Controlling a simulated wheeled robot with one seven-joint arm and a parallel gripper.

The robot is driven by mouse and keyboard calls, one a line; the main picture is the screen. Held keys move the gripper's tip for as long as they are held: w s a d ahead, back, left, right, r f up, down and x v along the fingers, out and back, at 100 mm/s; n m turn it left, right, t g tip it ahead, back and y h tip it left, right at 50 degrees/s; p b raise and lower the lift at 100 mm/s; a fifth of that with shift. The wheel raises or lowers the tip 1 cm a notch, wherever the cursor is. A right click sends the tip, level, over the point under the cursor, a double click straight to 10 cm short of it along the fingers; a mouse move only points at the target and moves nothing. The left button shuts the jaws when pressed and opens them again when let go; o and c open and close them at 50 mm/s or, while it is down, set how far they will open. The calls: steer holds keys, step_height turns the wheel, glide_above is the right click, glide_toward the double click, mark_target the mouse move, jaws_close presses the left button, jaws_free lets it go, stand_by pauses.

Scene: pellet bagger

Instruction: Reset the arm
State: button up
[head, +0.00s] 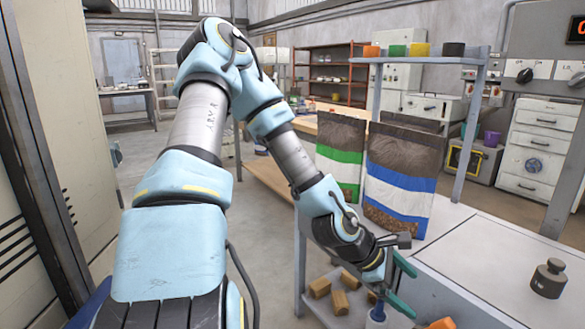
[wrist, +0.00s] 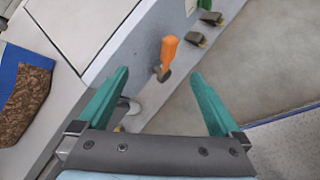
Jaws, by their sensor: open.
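My gripper (head: 406,287) has teal fingers and points down to the right near the front edge of the white counter. In the wrist view my gripper (wrist: 160,75) is open, its two fingers spread wide apart with nothing held. An orange lever (wrist: 168,52) on the grey panel shows between and beyond the fingertips. I cannot tell its exact distance from them. In the head view an orange piece (head: 441,323) shows at the bottom edge, close to the gripper.
A bag with a blue stripe (head: 398,187) and one with a green stripe (head: 340,157) stand behind my wrist. A dark weight (head: 549,278) sits on the counter at right. Wooden blocks (head: 340,302) lie below my arm. The wrist view shows a green knob (wrist: 208,4).

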steer(key=w+a+r+m+y+p, duration=0.2)
steer(key=a+m, duration=0.1)
steer(key=a, duration=0.3)
steer(key=w+a+r+m+t+y+p, duration=0.1)
steer(key=a+r+m+y, duration=0.1)
steer(key=a, duration=0.5)
steer(key=w+a+r+m+y+p, duration=0.2)
steer(key=a+m+y, duration=0.1)
steer(key=a, duration=0.3)
steer(key=s+a+r+m+y+p, duration=0.1)
steer(key=a+r+m, duration=0.4)
steer(key=a+r, duration=0.6)
steer(key=shift+s+a+r+m+t+y+p, duration=0.3)
steer(key=shift+s+r+y+p, duration=0.15)
steer(key=shift+r+p, duration=0.55)
steer(key=shift+f, duration=0.1)
steer(key=shift+c, duration=0.3)
